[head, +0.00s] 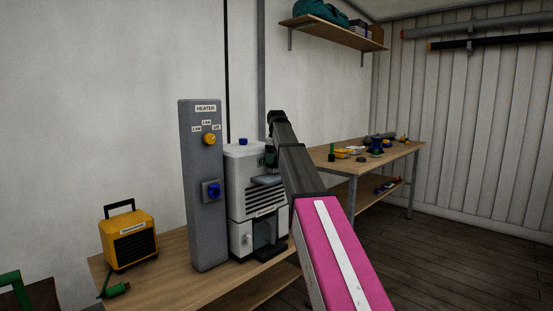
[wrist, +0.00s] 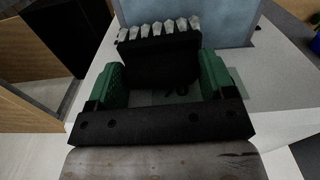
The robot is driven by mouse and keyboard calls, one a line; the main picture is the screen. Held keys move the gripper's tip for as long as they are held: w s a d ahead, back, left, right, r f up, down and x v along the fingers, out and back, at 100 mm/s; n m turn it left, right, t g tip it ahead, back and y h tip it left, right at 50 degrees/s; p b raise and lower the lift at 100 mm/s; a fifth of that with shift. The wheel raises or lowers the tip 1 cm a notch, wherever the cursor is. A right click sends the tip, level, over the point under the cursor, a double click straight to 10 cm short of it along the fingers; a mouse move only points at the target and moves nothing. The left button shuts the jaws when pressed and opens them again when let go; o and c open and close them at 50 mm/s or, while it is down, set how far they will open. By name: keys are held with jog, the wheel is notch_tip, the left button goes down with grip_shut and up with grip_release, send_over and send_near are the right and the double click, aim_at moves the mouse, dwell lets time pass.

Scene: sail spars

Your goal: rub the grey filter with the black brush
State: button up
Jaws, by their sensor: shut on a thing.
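My gripper (wrist: 163,78) is shut on the black brush (wrist: 160,60), which sits between its green fingers in the wrist view. The brush's pale bristle tufts point away from me. A flat grey-blue panel, which looks like the grey filter (wrist: 220,22), lies just beyond the bristles. I cannot tell whether they touch it. In the head view the grey filter (head: 266,180) shows at the front of a white machine (head: 245,205). My arm hides part of the machine, and the brush is not clear there.
A grey heater panel (head: 203,185) with yellow and blue knobs stands left of the machine. A yellow box (head: 130,240) with a handle and a green plug (head: 116,290) are on the near bench (head: 165,285). A second bench (head: 400,152) behind holds several small items.

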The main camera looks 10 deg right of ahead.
aim_at(270, 166)
jog(key=shift+f, duration=0.55)
dwell(0.4)
jog(key=shift+s+a, duration=0.6)
jog(key=shift+a, duration=0.2)
jog(key=shift+a, duration=0.1)
jog(key=shift+s+a, duration=0.65)
jog(key=shift+a, duration=0.1)
jog(key=shift+w+d, duration=0.1)
dwell(0.8)
jog(key=shift+w+d, duration=0.55)
jog(key=shift+d, duration=0.2)
jog(key=shift+w+d, duration=0.1)
